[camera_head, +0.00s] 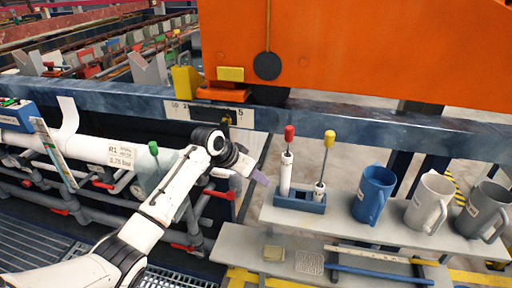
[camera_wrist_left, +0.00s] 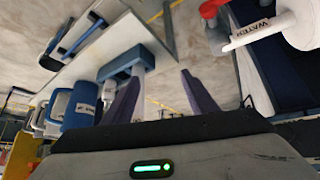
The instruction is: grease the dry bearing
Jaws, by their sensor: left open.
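My left gripper (camera_head: 257,177) is open and empty, left of the blue holder (camera_head: 300,203) and above the pipes. Its two dark fingers stand apart in the left wrist view (camera_wrist_left: 158,88). The holder stands on a grey shelf and carries a white tool with a red top (camera_head: 287,165) and a white tool with a yellow top (camera_head: 325,165). The holder also shows in the left wrist view (camera_wrist_left: 128,64), beyond the fingers. An orange and yellow block (camera_head: 222,94) sits on the blue rail beneath the orange panel. I cannot tell which part is the dry bearing. My right gripper is not in view.
A blue jug (camera_head: 373,195), a white jug (camera_head: 428,202) and a grey jug (camera_head: 484,211) stand right of the holder on the shelf (camera_head: 345,226). The blue rail (camera_head: 350,122) and the large orange panel (camera_head: 350,50) lie behind. White and grey pipes with red valve handles run at left.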

